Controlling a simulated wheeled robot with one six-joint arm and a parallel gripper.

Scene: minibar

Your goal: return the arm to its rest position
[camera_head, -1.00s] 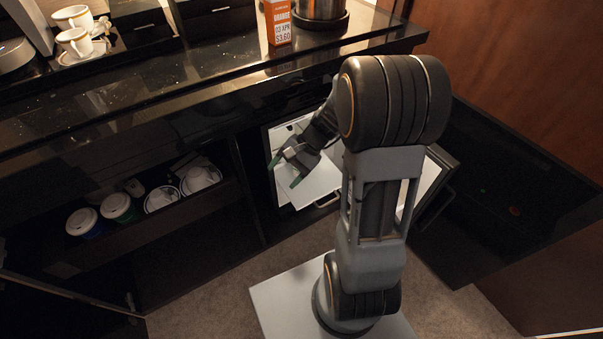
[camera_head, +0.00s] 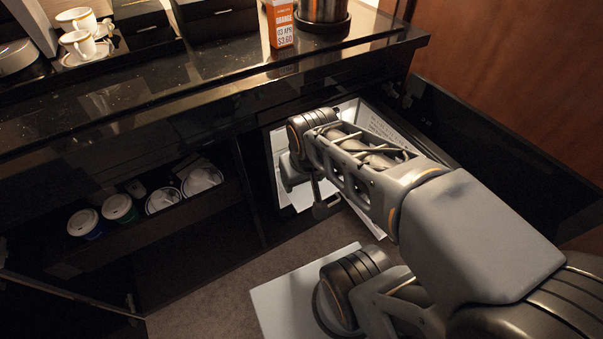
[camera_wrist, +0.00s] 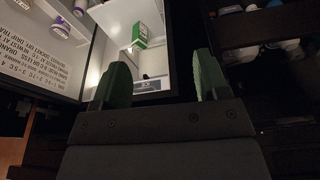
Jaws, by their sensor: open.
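In the wrist view my gripper (camera_wrist: 158,88) is open, its two green fingertips apart with nothing between them. It faces the open fridge, whose white interior (camera_wrist: 121,22) shows beyond the fingers. In the head view my arm is folded across the right side, with its elbow near the lower right corner and its forearm reaching toward the lit fridge opening (camera_head: 277,145). The fingertips are hidden in the head view.
A green-and-white carton (camera_wrist: 148,27) stands inside the fridge. The fridge door (camera_wrist: 45,40) is open. An orange carton (camera_head: 281,24) and gold-rimmed cups (camera_head: 78,43) stand on the black counter (camera_head: 150,88). Lidded cups (camera_head: 118,207) sit on the left shelf.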

